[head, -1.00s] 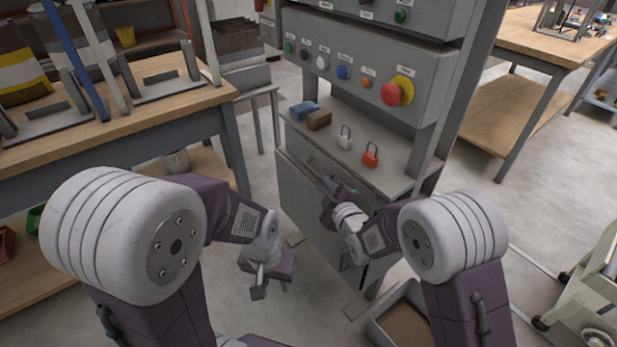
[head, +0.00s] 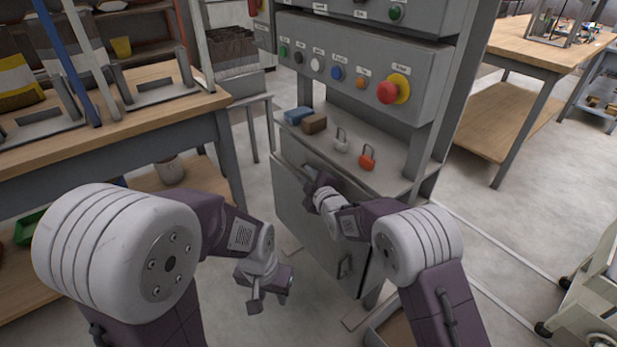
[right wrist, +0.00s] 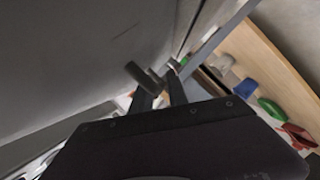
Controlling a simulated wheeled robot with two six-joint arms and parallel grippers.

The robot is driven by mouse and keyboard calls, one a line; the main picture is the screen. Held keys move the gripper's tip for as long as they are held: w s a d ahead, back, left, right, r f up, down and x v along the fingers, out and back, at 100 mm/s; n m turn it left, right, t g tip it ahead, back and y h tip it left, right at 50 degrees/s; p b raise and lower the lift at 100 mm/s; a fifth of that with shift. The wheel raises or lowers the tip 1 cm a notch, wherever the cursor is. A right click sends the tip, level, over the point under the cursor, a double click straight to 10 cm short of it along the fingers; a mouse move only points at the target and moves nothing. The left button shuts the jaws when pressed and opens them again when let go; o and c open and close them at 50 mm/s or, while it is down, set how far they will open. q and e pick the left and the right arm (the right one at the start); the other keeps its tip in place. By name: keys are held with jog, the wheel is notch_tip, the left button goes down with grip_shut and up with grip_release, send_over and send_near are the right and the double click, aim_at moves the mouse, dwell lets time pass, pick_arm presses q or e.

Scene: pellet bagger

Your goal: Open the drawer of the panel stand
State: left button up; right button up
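The grey panel stand (head: 350,65) stands ahead in the head view. Its drawer (head: 291,150) is the front just below the shelf, and it looks closed. My right gripper (head: 311,176) is at the drawer front by the bar handle, largely hiding the handle. In the right wrist view, my right gripper's fingers (right wrist: 160,82) are apart beside a grey panel face; a short dark bar lies at their tips. I cannot tell whether it touches them. My left gripper (head: 268,295) hangs low in front of the stand, open and empty.
A blue block (head: 297,114), brown block (head: 314,124), white padlock (head: 341,141) and red padlock (head: 367,157) sit on the shelf (head: 392,168). A lower door handle (head: 345,266) is below. A wooden bench (head: 160,110) stands left; an open bin lies at the stand's foot.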

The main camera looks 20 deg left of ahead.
grip_shut()
dwell(1.3)
